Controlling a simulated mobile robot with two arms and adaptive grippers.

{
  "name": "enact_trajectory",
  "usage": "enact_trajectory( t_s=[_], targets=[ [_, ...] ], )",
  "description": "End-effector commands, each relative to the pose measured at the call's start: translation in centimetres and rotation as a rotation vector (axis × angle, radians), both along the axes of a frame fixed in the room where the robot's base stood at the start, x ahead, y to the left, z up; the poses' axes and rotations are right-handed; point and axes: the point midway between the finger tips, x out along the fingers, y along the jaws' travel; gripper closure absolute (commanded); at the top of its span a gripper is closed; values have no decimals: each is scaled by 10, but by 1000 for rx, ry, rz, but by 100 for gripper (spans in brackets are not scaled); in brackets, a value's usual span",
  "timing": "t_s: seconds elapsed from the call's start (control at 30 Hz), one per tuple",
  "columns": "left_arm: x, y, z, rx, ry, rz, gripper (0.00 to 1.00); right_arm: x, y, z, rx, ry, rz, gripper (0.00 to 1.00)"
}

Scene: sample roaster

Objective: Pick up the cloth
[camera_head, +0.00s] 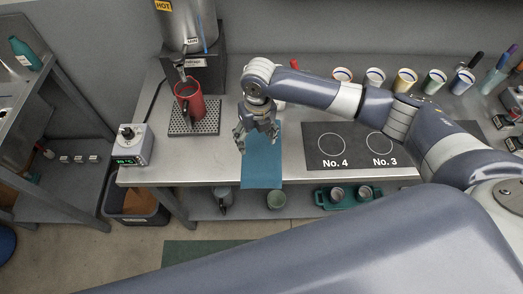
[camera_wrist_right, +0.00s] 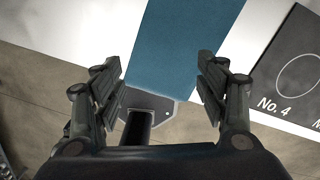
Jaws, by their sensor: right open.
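The cloth (camera_head: 262,165) is a flat blue rectangle on the steel counter, left of the dark mat, and it reaches the counter's front edge. My right gripper (camera_head: 257,140) points down over the cloth's left part, open and empty. In the right wrist view the cloth (camera_wrist_right: 185,45) lies beyond and between the two spread fingers (camera_wrist_right: 158,70), with no finger seen gripping it. The gripper and wrist hide part of the cloth's far end in the head view. My left gripper is not in view.
The dark mat (camera_head: 353,166) marked No. 4 and No. 3 lies at right. Several cups line the back. A small device (camera_head: 132,147) sits at the left end. The lower shelf holds a green tray (camera_head: 348,201).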

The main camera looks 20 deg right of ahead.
Motion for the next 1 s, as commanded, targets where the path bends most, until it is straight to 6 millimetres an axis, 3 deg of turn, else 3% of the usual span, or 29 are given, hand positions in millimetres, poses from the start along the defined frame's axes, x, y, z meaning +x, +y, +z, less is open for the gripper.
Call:
enact_trajectory(
  t_s=[0.13,0.37,0.87,1.0],
  targets=[
    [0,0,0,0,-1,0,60,15,-21,11,-40,5,102,33],
    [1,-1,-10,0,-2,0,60,17,-25,3,-46,9,131,33],
    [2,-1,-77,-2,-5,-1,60,17,-25,-64,-46,6,129,33],
    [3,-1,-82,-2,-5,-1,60,17,-24,-77,-46,8,129,33]
  ],
)
